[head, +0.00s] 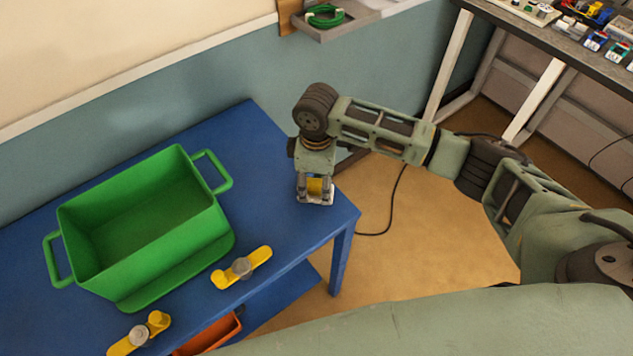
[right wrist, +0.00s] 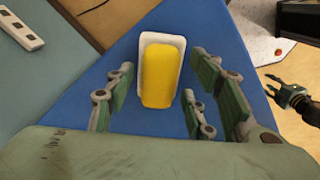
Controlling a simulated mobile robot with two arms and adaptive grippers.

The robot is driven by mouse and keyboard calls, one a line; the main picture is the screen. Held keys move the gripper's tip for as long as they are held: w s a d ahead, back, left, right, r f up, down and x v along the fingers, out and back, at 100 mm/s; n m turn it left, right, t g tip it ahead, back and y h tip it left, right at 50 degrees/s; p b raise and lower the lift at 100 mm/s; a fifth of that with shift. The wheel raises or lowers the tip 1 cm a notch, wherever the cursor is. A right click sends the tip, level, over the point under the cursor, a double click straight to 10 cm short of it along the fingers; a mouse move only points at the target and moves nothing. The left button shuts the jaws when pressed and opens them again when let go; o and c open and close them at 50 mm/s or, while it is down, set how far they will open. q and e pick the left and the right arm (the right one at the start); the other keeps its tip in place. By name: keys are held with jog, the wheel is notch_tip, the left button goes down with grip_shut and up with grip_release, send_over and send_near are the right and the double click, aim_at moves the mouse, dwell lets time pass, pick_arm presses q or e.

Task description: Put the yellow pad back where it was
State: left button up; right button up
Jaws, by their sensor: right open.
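The yellow pad (right wrist: 162,75) sits in a white shallow tray (right wrist: 147,38) on the blue table (right wrist: 214,47), near its corner. In the head view, a little of the yellow pad (head: 315,186) shows between my fingers, with the white tray (head: 318,203) below. My right gripper (head: 315,196) points down over it. In the right wrist view, my right gripper (right wrist: 160,95) is open, its fingers on either side of the pad with gaps. A small dark gripper, apparently my left one (right wrist: 280,91), shows at the right edge, with unclear jaws.
A green bin (head: 135,265) with two handles stands on the blue table (head: 262,170) left of my right gripper. Two yellow pieces with grey knobs (head: 240,268) (head: 138,336) lie in front of it. An orange bin (head: 208,335) is below the table's front edge.

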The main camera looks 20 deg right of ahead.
aim_at(317, 183)
notch_tip(317, 183, up, 12)
jog(key=b, duration=0.1)
jog(key=shift+b, duration=0.3)
